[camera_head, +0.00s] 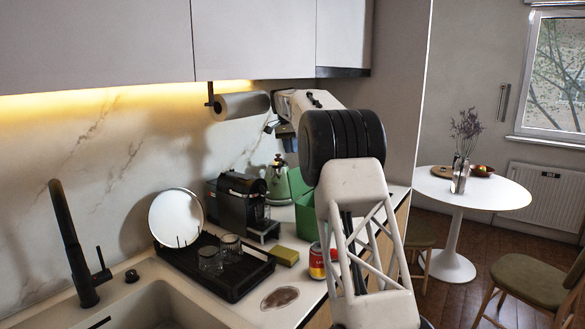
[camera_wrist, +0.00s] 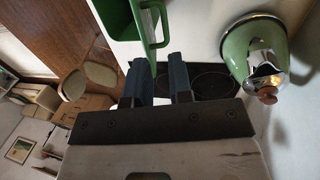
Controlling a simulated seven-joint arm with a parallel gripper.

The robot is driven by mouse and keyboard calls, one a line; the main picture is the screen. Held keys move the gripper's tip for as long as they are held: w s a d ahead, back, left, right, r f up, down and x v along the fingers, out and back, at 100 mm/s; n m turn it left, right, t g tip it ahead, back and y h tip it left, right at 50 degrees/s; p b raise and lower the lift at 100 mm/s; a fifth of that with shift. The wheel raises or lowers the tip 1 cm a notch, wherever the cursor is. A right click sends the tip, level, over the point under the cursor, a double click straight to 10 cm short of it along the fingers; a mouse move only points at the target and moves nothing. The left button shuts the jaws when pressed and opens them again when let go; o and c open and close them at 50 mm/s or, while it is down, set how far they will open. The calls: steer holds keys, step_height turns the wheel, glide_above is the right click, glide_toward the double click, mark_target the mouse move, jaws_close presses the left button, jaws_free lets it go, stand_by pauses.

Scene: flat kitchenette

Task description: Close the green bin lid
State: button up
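The green bin (camera_head: 305,218) stands on the counter in the head view, partly hidden behind my arm. A green panel (camera_head: 297,184) rises at its top; it looks like the raised lid, but the arm hides part of it. In the wrist view the bin (camera_wrist: 137,12) is at the top, with its rim and part of its inside showing. My gripper (camera_wrist: 162,62) has its two blue-grey fingers apart with nothing between them, just below the bin in that view. In the head view my gripper (camera_head: 286,137) is above and behind the bin, near the wall.
A green kettle (camera_head: 279,181) stands behind the bin, close to my gripper's right in the wrist view (camera_wrist: 238,48). A coffee machine (camera_head: 238,200), a yellow sponge (camera_head: 286,256), a can (camera_head: 317,262) and a black drying tray (camera_head: 232,280) are nearby. A paper towel roll (camera_head: 242,105) hangs above.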

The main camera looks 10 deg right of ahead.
mark_target(298, 180)
steer(key=shift+w+a, duration=0.35)
step_height(298, 180, down, 8)
steer(key=s+d, duration=0.1)
steer(key=shift+s+r, duration=0.15)
steer(key=shift+r, duration=0.05)
stand_by(0.6)
steer(key=shift+c, duration=0.5)
jaws_close()
